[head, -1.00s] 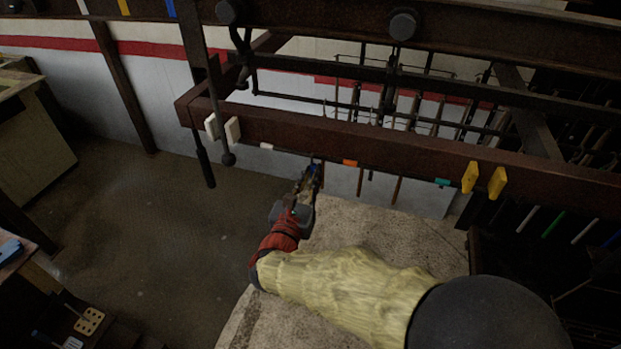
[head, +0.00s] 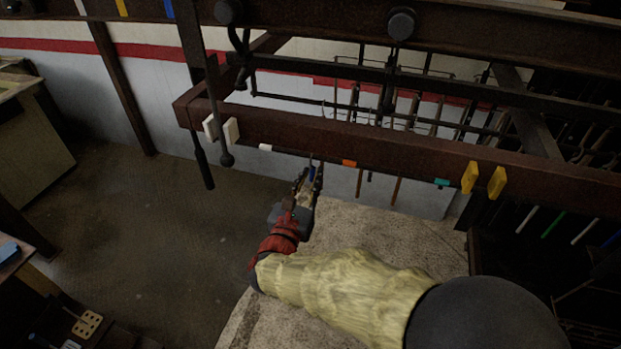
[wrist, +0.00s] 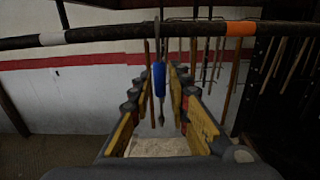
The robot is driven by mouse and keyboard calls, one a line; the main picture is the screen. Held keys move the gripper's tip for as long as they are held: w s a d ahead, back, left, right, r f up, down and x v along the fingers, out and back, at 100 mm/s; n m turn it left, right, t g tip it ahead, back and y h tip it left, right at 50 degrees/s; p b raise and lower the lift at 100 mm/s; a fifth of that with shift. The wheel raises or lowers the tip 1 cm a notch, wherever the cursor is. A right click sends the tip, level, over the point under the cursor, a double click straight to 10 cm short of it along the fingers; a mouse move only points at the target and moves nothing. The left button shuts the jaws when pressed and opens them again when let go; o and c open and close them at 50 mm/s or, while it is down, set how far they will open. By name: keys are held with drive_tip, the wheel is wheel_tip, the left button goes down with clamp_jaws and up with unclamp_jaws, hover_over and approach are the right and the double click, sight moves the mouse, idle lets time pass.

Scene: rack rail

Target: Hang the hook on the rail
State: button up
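The rail is a thin dark bar, seen below the brown beam in the head view (head: 395,173) and crossing the top of the wrist view (wrist: 105,34). It has white and orange bands. The hook has a blue handle (wrist: 159,80) and a thin dark shank that rises to the rail between those bands. It stands nearly upright; the wrist view does not show clearly how its top sits on the rail. My gripper (wrist: 160,73) is open, with a finger on each side of the blue handle and small gaps visible. In the head view my gripper (head: 308,180) is just below the rail.
The brown beam (head: 330,138) runs above the rail, with white clips (head: 221,131) at left and yellow clips (head: 483,178) at right. Several long tools hang behind. Open floor (head: 170,220) lies to the left.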

drive_tip(key=shift+o, duration=1.4)
drive_tip(key=v, duration=1.2)
